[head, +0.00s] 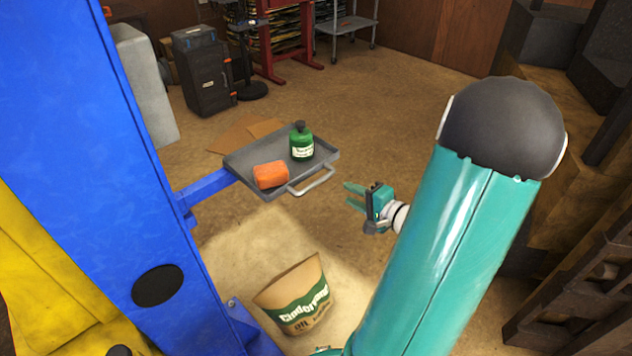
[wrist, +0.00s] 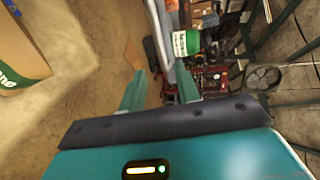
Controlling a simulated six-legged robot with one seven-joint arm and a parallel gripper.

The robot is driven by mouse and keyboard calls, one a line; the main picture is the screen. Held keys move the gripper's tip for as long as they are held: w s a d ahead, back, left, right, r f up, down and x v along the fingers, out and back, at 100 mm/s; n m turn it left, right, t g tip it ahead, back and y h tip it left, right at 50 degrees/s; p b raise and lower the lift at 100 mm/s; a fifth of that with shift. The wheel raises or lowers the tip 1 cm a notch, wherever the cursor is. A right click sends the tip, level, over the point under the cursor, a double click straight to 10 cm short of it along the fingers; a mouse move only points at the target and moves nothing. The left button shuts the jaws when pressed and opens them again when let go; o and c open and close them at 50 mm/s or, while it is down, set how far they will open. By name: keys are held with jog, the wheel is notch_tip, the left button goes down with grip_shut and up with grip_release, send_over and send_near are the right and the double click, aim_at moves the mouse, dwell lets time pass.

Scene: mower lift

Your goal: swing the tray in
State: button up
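A grey tray (head: 320,163) sticks out from a blue post (head: 100,120) on a blue swing arm (head: 207,188). Its pale bar handle (head: 314,182) is on the side facing my gripper. In the wrist view my open fingers (wrist: 160,88) point toward the tray's edge (wrist: 163,40), with the bottle (wrist: 186,42) beyond.
A paper sack (head: 297,300) stands on the floor below the tray, near the post's foot. Flat cardboard (head: 245,134) lies behind the tray. A black case (head: 203,80) and a red stand (head: 290,50) are farther back. Dark shelving (head: 580,270) is at right.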

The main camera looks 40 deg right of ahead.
aim_at(321, 178)
jog(key=x, duration=1.2)
grip_shut()
